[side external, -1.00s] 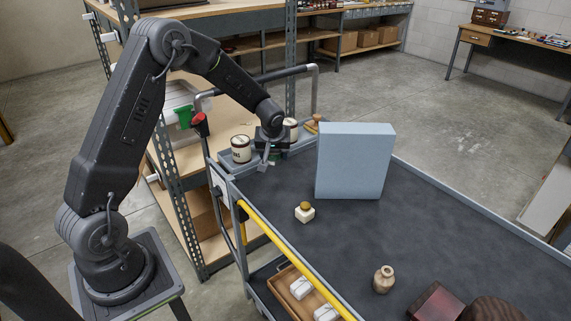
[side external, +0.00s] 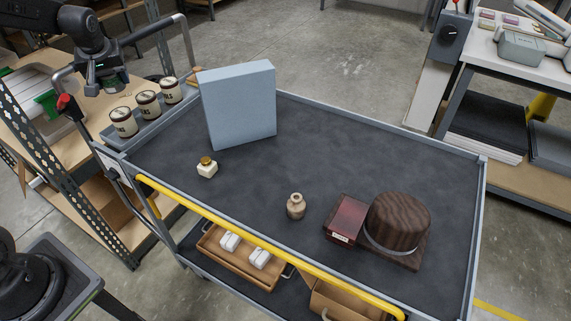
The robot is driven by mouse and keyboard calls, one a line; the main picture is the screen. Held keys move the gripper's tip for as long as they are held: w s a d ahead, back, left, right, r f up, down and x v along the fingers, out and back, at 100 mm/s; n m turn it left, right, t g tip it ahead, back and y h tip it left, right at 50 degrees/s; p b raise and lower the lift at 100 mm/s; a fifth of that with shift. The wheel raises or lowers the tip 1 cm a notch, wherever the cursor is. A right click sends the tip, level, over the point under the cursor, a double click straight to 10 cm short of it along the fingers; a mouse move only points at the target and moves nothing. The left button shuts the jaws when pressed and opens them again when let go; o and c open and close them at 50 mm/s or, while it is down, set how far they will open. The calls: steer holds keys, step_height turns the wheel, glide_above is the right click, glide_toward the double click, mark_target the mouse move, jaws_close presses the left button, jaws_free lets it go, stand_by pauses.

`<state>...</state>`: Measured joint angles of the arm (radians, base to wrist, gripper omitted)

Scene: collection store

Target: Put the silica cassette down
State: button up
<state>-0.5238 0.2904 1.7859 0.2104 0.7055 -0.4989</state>
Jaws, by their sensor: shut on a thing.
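My gripper (side external: 106,84) is at the upper left, above and behind the row of labelled jars in the picture. It is shut on a small dark thing with a green patch, which I take to be the silica cassette (side external: 112,87); the fingers and arm hide most of it. The cassette is held in the air, apart from the cart top (side external: 330,165). The jars, a near one (side external: 123,122), a middle one (side external: 148,104) and a far one (side external: 170,91), stand in a grey tray at the cart's left end.
A tall blue-grey box (side external: 238,105) stands right of the jars. On the cart top are a small cream bottle (side external: 207,169), a tan vase (side external: 296,206), a dark red box (side external: 345,219) and a brown drum-shaped object (side external: 398,222). The top's middle and far right are bare.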

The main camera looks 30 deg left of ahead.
steer(key=r, duration=0.9)
steer(key=shift+w+d+r, duration=0.1)
steer(key=shift+w+d, duration=0.2)
steer(key=shift+d, duration=0.05)
steer(key=w+d+m, duration=0.2)
steer(key=w+d, duration=0.4)
steer(key=d, duration=0.1)
steer(key=m+t+h, duration=0.2)
steer(key=m+h, duration=0.1)
steer(key=m, duration=0.4)
glide_above(293, 164)
steer(key=s, duration=0.1)
step_height(293, 164, down, 29)
steer(key=shift+s+r, duration=0.1)
steer(key=shift+f, duration=0.2)
steer(key=o, duration=0.9)
steer(key=shift+o, duration=0.2)
